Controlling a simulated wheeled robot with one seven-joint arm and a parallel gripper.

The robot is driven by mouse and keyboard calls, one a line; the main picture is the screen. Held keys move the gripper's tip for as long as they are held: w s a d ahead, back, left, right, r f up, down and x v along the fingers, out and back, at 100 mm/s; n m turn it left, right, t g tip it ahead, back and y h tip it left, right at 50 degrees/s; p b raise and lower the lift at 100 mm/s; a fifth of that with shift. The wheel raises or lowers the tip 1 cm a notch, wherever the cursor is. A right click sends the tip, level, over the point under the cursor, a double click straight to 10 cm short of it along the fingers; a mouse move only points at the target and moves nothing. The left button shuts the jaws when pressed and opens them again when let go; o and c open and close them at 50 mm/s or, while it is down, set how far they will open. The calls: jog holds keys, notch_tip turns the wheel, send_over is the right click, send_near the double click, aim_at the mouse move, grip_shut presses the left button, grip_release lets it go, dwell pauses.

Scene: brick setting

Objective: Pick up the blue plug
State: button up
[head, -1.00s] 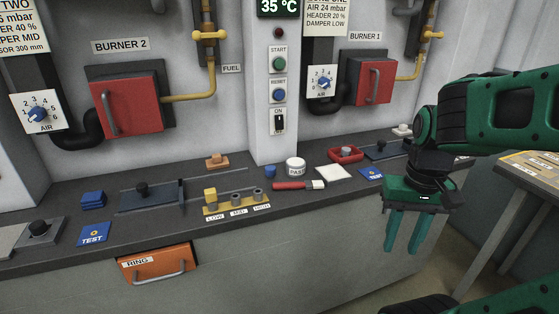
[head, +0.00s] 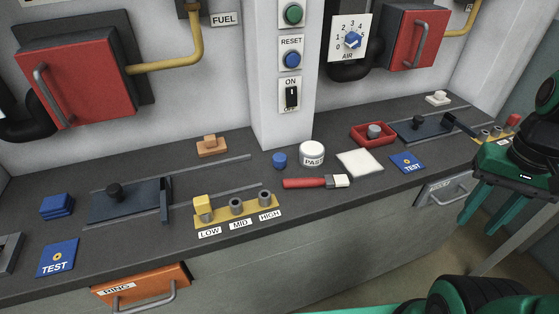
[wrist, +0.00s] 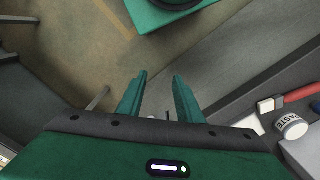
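The blue plug (head: 280,160) is a small, short blue cylinder. It stands on the dark worktop near the foot of the white pillar, left of the white paste jar (head: 312,153). My gripper (head: 471,246) is at the right of the head view, in front of the worktop edge and well away from the plug. In the wrist view its two green fingers (wrist: 160,76) are apart with nothing between them, above the floor.
A red-handled brush (head: 315,183) lies just in front of the plug and jar. A white cloth (head: 360,163) and red tray (head: 372,142) are to the right. A yellow LOW/MID/HIGH rack (head: 236,220) is front left. An orange drawer handle (head: 150,305) juts from the front.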

jog(key=o, duration=0.4)
jog(key=shift+s+r, duration=0.2)
jog(key=shift+s, duration=0.05)
jog(key=shift+c, duration=0.2)
jog(key=w+a+n+t, duration=0.1)
jog(key=w+a+n, duration=0.3)
jog(key=w, duration=0.5)
jog(key=n+t+y, duration=0.2)
jog(key=n+y, duration=0.3)
jog(key=n, duration=0.9)
send_near(280, 157)
jog(key=f, duration=0.1)
jog(key=w+f, duration=0.1)
jog(key=a+f, duration=0.1)
jog(key=shift+w+f+n, duration=0.15)
jog(key=shift+f+n, duration=0.05)
jog(key=shift+n, duration=0.1)
jog(key=shift+s+a+x, duration=0.15)
jog(key=shift+x, duration=1.5)
jog(key=shift+s+a+x, duration=0.1)
jog(key=shift+a+x, duration=0.05)
jog(key=shift+x, duration=1.5)
jog(key=c, duration=1.2)
